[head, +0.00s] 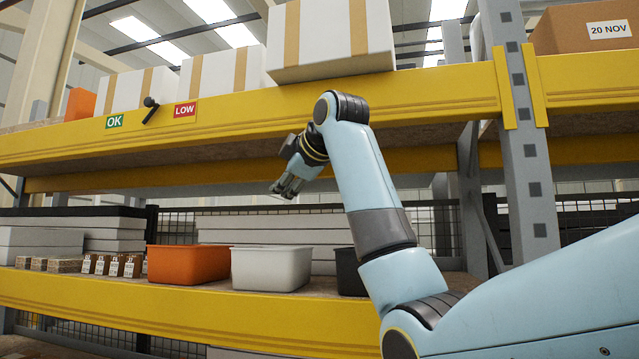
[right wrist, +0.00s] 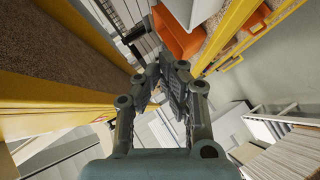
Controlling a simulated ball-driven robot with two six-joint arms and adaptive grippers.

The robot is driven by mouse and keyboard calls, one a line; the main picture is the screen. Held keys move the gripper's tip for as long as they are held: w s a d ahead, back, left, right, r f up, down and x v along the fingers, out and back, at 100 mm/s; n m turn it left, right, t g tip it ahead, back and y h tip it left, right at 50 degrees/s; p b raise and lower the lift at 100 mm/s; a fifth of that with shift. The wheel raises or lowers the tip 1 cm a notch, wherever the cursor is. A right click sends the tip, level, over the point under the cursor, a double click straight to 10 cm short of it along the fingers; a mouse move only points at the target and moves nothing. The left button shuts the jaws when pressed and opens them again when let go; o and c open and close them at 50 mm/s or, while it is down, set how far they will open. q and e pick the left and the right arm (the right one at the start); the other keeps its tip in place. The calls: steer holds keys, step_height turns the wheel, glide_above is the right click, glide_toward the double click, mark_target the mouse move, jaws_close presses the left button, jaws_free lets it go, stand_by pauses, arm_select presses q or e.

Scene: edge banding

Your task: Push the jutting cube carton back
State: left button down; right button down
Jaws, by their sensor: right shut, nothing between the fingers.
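The jutting cube carton (head: 330,35), white with tan stripes, sits on the upper shelf. Its near edge sticks out over the yellow beam (head: 400,95), further forward than the two white cartons (head: 222,72) to its left. My right gripper (head: 284,188) is below the upper beam and below the carton, apart from it, pointing down and left. Its fingers are shut and empty; they also show in the right wrist view (right wrist: 170,72). The carton cannot be made out in the right wrist view. My left gripper is not in view.
An orange bin (head: 188,264), a white bin (head: 272,268) and a dark bin (head: 351,272) stand on the lower shelf, with small boxes (head: 110,264) to their left. A grey upright (head: 528,150) stands right of my arm. A brown carton (head: 585,28) sits at upper right.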

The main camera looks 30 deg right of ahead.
steer(key=s+a+r+n+t+p, duration=0.1)
steer(key=s+r+n+t+p, duration=0.1)
steer(key=s+r, duration=1.05)
steer(key=s+r+n+t+p, duration=0.25)
steer(key=s+r, duration=0.65)
steer(key=r, duration=0.7)
steer(key=p, duration=0.3)
glide_toward(307, 56)
steer(key=w+a, duration=0.2)
steer(key=a, duration=0.1)
steer(key=w+d, duration=0.1)
steer(key=w+d+p, duration=0.1)
steer(key=shift+w+d+r+h+p, duration=0.15)
steer(key=shift+d+r+h+p, duration=0.15)
steer(key=shift+w+d+f, duration=0.1)
steer(key=shift+w+d, duration=0.05)
steer(key=shift+d, duration=0.25)
steer(key=shift+a, duration=0.15)
steer(key=shift+w, duration=0.1)
